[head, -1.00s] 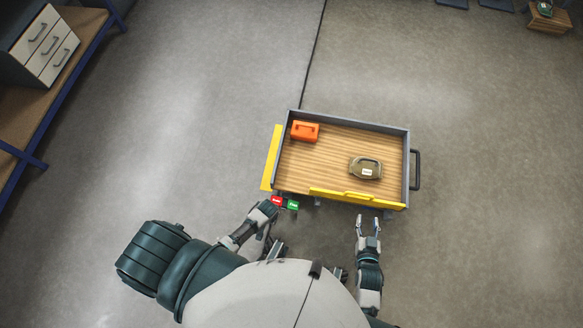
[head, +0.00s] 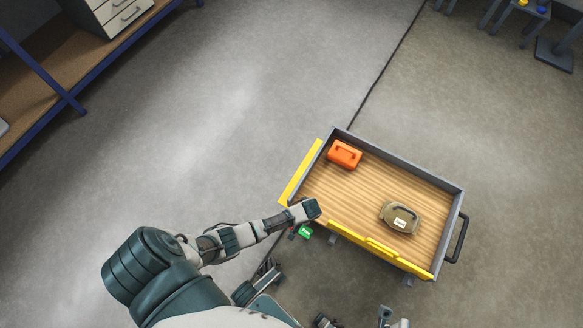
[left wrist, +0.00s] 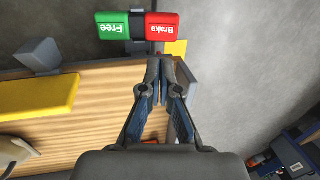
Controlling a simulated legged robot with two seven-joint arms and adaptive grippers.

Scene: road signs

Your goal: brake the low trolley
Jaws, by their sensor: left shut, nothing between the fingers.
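The low trolley (head: 455,195) is a shallow grey-walled cart with a wood-look deck and yellow edge strips. At its near-left corner sit a green pedal marked Free (head: 305,232) and a red pedal marked Brake (left wrist: 162,27). In the head view the red pedal is mostly hidden by my left gripper (head: 312,209). In the left wrist view the shut, empty left fingers (left wrist: 158,72) point at the red pedal, with a small gap in the picture; contact cannot be told. My right gripper (head: 386,314) is cut off at the bottom edge.
A workbench (head: 62,62) stands at the upper left. The floor left of the trolley is clear.

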